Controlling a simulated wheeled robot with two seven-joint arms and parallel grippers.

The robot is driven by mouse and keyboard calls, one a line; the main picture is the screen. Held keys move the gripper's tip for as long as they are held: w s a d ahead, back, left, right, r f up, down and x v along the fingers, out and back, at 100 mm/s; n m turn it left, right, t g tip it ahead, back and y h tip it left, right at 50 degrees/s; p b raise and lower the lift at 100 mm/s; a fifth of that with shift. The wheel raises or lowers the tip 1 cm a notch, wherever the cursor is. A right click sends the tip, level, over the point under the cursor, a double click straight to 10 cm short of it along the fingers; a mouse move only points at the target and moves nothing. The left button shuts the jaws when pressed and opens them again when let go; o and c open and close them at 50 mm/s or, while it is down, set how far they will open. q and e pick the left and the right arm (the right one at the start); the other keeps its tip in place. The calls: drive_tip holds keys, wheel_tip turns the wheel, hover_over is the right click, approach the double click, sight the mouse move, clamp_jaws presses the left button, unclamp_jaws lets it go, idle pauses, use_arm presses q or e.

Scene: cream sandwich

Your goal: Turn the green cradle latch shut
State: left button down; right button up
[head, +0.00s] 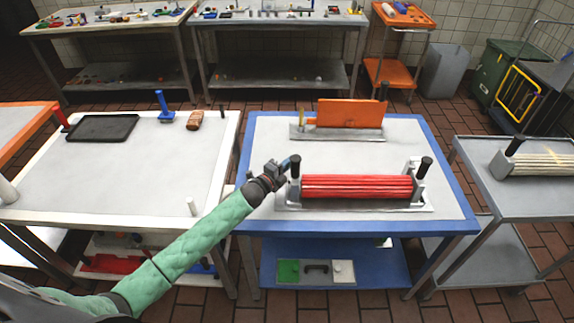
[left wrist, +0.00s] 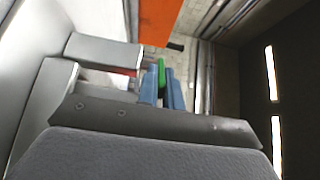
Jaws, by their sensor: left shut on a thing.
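My left gripper (head: 287,163) reaches in from the left to the left end of the grey cradle (head: 420,204), beside its black knob (head: 295,168). The cradle lies on the blue-edged table and holds a bundle of red rods (head: 357,186). In the left wrist view my gripper's two blue fingers (left wrist: 163,92) are closed around a narrow green piece, the green latch (left wrist: 162,70). In the head view the latch is hidden by the gripper, so its angle is hard to tell. My right gripper is not in view.
An orange upright board (head: 350,113) on a grey base stands behind the cradle. A second black knob (head: 425,166) rises at the cradle's right end. The left table holds a black tray (head: 103,128). A grey table (head: 540,195) with pale rods stands right.

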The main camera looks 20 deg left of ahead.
use_arm(q)
drive_tip(key=shift+d, duration=0.1)
drive_tip(key=c, duration=1.8)
unclamp_jaws()
drive_tip(key=shift+c, duration=0.2)
drive_tip(key=shift+s+a+f+b, duration=0.2)
drive_tip(key=shift+s+b, duration=0.1)
drive_tip(key=shift+s, duration=0.15)
drive_tip(key=b+v, duration=0.2)
drive_tip(key=v, duration=0.5)
drive_tip(key=shift+b, duration=0.35)
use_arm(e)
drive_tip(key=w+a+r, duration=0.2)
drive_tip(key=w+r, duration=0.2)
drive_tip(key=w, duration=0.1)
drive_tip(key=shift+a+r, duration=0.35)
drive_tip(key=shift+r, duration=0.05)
use_arm(q)
drive_tip(key=shift+d+r, duration=0.15)
